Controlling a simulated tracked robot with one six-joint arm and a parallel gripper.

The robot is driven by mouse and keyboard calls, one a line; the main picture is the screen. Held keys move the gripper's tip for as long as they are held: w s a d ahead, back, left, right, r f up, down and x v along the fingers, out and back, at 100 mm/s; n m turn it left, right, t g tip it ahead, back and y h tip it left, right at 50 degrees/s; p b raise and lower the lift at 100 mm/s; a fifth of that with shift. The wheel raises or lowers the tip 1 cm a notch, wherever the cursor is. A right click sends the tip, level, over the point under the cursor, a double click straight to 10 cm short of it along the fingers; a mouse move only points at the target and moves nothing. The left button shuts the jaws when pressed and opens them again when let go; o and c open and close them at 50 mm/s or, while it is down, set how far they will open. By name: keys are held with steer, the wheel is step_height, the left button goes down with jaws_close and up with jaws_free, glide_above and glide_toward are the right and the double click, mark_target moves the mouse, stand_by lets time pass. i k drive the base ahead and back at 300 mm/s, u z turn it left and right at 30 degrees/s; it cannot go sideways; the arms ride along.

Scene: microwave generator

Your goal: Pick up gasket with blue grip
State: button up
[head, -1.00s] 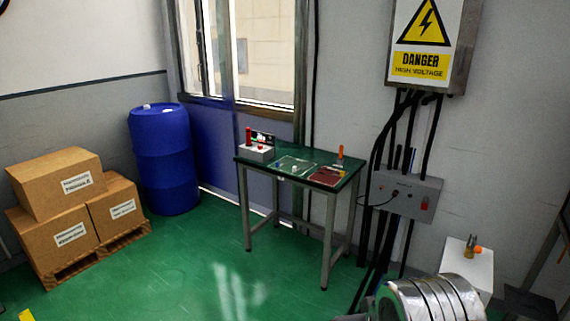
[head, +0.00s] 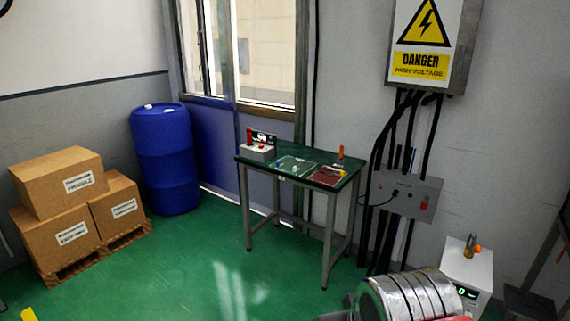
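A small workbench (head: 253,163) with a dark green top stands below the window. A tiny blue spot (head: 279,166) shows on a pale, clear-looking patch (head: 296,165) on its top. It may be the blue grip of the gasket, but it is too small to tell. No gasket outline can be made out. My gripper is not in view, so its state does not show.
The bench also holds a grey box with red parts (head: 257,153), an orange-handled tool (head: 341,152) and a dark red mat (head: 328,177). A silver banded cylinder (head: 415,294) and a white unit (head: 466,263) stand near, at lower right. Green floor (head: 190,265) is open before the bench.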

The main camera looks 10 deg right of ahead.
mark_target(278, 163)
steer(key=i, duration=3.3)
steer(key=u, duration=2.3)
